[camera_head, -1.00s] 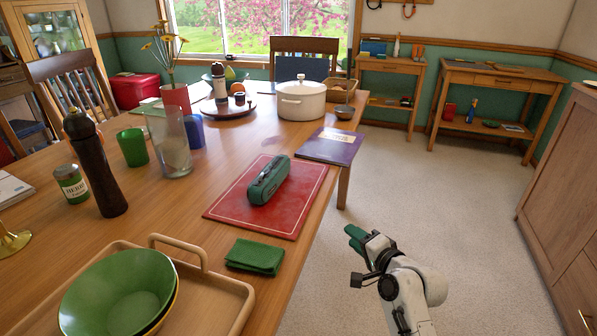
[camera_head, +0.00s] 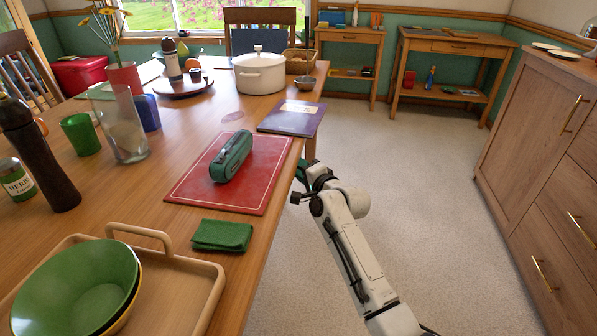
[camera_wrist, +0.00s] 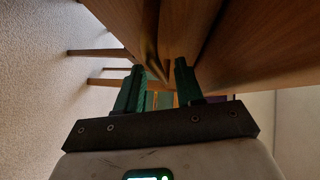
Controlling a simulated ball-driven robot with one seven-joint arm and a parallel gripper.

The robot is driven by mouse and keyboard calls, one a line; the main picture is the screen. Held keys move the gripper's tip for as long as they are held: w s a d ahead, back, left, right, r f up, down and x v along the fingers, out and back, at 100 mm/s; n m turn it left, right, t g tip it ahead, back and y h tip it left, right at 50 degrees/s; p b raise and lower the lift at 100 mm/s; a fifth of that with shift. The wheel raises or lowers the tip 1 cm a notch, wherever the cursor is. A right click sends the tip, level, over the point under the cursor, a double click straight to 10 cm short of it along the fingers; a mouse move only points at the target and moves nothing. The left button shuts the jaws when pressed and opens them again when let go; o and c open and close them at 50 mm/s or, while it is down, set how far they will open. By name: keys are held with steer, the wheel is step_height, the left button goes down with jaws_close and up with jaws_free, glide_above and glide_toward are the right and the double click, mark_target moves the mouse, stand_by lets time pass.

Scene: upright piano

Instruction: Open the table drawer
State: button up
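The wooden table (camera_head: 262,232) fills the left of the head view. Its drawer front is not visible there; the side below the tabletop is hidden. In the wrist view, brown wooden panels (camera_wrist: 225,40) of the table's side or underside lie close beyond my gripper (camera_wrist: 161,68). Its two green fingers are apart, with a gap between them. A thin brownish edge or handle shows just beyond the gap; I cannot tell which, nor whether it touches. In the head view, my gripper (camera_head: 301,172) is at the table's right edge, beside the red mat.
On the table near that edge are a red mat (camera_head: 205,192) with a green case (camera_head: 232,156), a green cloth (camera_head: 222,236), a purple book (camera_head: 292,118) and a wooden tray (camera_head: 207,268). A cabinet (camera_head: 535,130) stands at right. The floor (camera_head: 410,210) between is clear.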

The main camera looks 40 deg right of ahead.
steer(key=shift+w, duration=0.2)
jaws_close()
stand_by(0.3)
